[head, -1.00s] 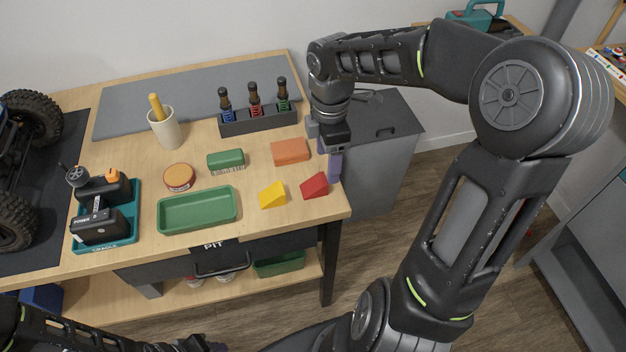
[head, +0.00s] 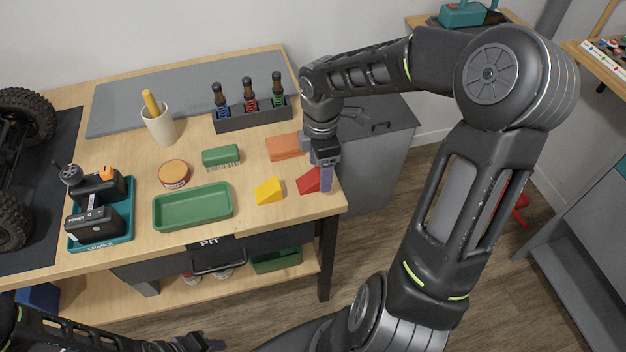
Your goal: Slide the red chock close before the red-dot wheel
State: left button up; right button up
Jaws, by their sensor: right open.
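The red chock (head: 309,181) is a small wedge near the right front corner of the workbench. My right gripper (head: 326,182) points down beside its right side; its fingers look very close to the chock, and I cannot tell whether they touch it. The gripper is open. The crawler (head: 14,165) stands at the far left on a dark mat, partly cut off by the picture edge. Its large black tyres (head: 25,118) show, but no red dot can be made out. My left arm shows at the lower left; its gripper (head: 205,345) is only partly visible at the bottom edge.
A yellow chock (head: 269,191) lies just left of the red one. An orange block (head: 283,147), green tray (head: 158,213), green brush (head: 221,155), round tin (head: 173,173) and teal cradle (head: 128,226) occupy the bench. A bottle rack (head: 228,123) stands behind.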

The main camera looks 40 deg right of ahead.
jog(key=shift+f, duration=0.95)
grip_shut()
dwell(0.3)
